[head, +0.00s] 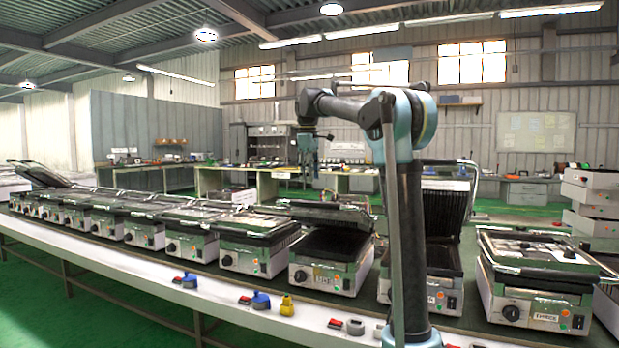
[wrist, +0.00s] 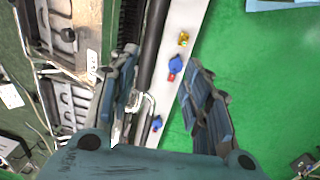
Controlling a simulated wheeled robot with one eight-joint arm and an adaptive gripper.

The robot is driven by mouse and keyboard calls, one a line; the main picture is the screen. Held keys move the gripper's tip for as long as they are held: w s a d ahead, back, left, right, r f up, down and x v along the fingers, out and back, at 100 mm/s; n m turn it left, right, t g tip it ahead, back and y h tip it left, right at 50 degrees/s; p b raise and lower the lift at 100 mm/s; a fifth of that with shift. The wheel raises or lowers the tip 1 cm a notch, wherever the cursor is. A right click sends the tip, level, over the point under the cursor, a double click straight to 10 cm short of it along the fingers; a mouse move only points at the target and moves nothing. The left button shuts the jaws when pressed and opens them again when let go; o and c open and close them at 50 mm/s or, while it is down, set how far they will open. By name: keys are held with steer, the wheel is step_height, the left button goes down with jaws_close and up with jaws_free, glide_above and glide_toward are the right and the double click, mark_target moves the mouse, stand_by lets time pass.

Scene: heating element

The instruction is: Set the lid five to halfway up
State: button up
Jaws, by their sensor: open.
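Several contact grills stand in a row on a long bench; I cannot read which lid is five. One grill in the middle has its lid (head: 326,214) tilted partly open above a dark plate. To its right, partly behind my arm, a grill has its ribbed lid (head: 446,211) standing upright. The lid at the far left (head: 42,175) is also raised. The nearer left lids, such as this one (head: 248,222), lie low or shut. My gripper (head: 308,158) hangs above and behind the row in the head view. In the wrist view my gripper (wrist: 160,105) is open, with nothing between its fingers.
The bench front edge (head: 215,294) carries blue, red and yellow small parts (head: 287,306). A grill with a marked panel (head: 536,290) stands at the right, beside stacked units (head: 590,205). Green floor (wrist: 265,80) is free in front of the bench.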

steer(key=shift+c, duration=0.4)
